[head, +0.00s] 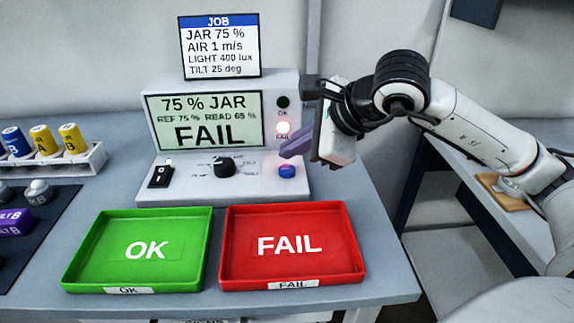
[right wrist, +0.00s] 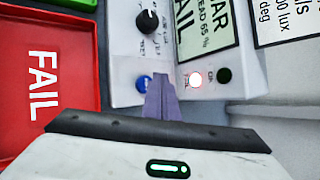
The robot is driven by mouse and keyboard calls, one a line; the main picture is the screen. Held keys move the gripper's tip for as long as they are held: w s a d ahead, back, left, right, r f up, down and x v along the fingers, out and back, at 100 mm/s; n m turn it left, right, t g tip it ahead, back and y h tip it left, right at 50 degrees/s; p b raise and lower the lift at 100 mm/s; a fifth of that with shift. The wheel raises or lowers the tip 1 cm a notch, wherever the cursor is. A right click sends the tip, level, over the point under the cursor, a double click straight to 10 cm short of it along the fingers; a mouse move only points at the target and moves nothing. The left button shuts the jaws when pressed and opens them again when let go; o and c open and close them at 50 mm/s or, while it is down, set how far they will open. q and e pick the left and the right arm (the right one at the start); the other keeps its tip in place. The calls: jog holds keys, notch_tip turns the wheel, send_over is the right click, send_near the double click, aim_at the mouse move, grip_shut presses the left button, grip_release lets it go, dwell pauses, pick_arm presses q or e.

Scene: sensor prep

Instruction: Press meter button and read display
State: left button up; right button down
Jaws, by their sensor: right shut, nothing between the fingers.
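The meter (head: 220,184) stands on the table with a lit display (head: 204,120) reading "75 % JAR", "REF 75 % READ 65 %" and a large "FAIL". The red FAIL lamp (head: 283,127) glows; the OK lamp (head: 282,102) is dark. The blue button (head: 287,171) is at the right of the meter's sloped front; it also shows in the right wrist view (right wrist: 144,83). My right gripper (head: 285,153) is shut and empty, its purple fingertips just above the button, apparently clear of it. It also shows in the right wrist view (right wrist: 160,78). My left gripper is out of view.
A black knob (head: 224,166) and a switch (head: 160,175) share the meter's front. A JOB card (head: 219,46) stands above. A green OK tray (head: 84,240) and red FAIL tray (head: 356,262) lie empty in front. A rack (head: 75,164) of coloured jars stands left, near a dark mat (head: 50,232).

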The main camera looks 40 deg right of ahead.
aim_at(292, 172)
notch_tip(292, 172, up, 4)
jog(key=shift+f+p, duration=0.1)
jog(key=shift+p, duration=1.15)
jog(key=shift+r, duration=0.2)
jog(key=shift+f, duration=0.1)
